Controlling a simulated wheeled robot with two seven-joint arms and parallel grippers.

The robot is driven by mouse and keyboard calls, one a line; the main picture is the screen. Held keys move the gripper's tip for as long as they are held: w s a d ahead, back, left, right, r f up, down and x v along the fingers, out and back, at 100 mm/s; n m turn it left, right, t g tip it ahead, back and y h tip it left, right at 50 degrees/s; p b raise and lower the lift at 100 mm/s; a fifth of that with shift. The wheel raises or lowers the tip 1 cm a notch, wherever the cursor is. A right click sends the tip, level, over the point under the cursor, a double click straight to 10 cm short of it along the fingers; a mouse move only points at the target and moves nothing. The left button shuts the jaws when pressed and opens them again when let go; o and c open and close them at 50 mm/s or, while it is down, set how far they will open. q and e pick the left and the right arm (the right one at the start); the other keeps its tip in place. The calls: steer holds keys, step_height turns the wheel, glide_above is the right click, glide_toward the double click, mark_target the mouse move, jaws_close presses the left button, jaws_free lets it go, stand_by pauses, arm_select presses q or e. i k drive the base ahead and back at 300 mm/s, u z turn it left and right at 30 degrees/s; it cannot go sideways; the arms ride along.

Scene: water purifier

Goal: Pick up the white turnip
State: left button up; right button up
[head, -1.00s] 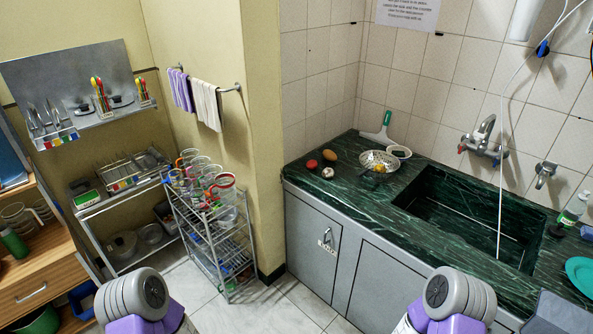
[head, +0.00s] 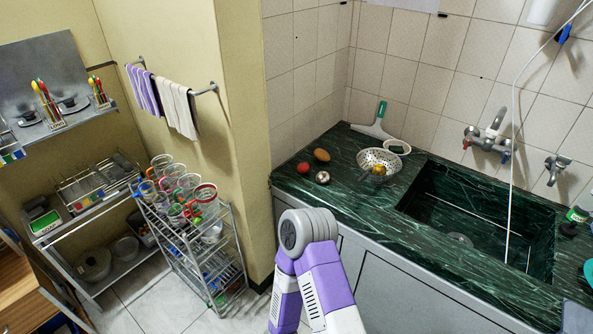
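A small, round, whitish object (head: 322,177), which looks like the white turnip, rests on the dark green marble counter (head: 350,200) near its front left. A darker patch shows on it, and it is too small for finer detail. A red round item (head: 304,168) and a brown oval item (head: 321,155) lie beside it. One of my arms rises from the bottom centre, its grey joint in front of the counter's front edge and below the turnip in the picture. Neither gripper's fingers are in view. Nothing is seen touching the turnip.
A metal strainer (head: 367,158) with a yellowish item (head: 379,170) stands right of the turnip, near a white bowl (head: 397,147) and a green-handled squeegee (head: 373,125). The sink (head: 440,215) opens further right. A wire rack (head: 225,268) with cups stands left, beside the wall corner.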

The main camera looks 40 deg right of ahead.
mark_target(322, 177)
steer(key=z, duration=0.35)
steer(key=i, duration=0.7)
steer(key=z, duration=0.7)
